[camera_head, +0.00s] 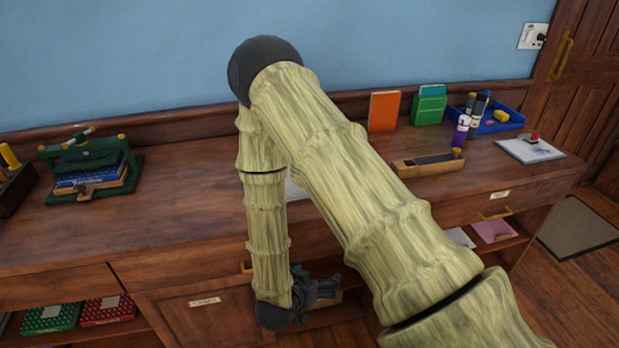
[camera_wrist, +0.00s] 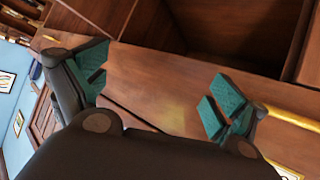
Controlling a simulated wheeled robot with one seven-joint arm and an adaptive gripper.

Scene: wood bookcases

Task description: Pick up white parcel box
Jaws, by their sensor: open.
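No white parcel box shows clearly in either view. In the head view, a small white patch (camera_head: 293,189) shows on the wooden desk (camera_head: 190,225), mostly hidden behind my arm, and I cannot tell what it is. A white flat item (camera_head: 460,238) lies in the compartment under the desk's right side. My gripper (camera_head: 322,289) is low in front of the desk's front, below the top's edge. In the wrist view, my gripper (camera_wrist: 162,92) is open and empty, its teal finger pads wide apart before a wooden panel.
On the desk stand a green book press (camera_head: 88,165), an orange book (camera_head: 384,110), a blue tray (camera_head: 500,118) and a long wooden box (camera_head: 428,164). Green and red boxes sit on a lower left shelf. The wrist view shows a dark open compartment (camera_wrist: 235,35) and a brass handle (camera_wrist: 295,118).

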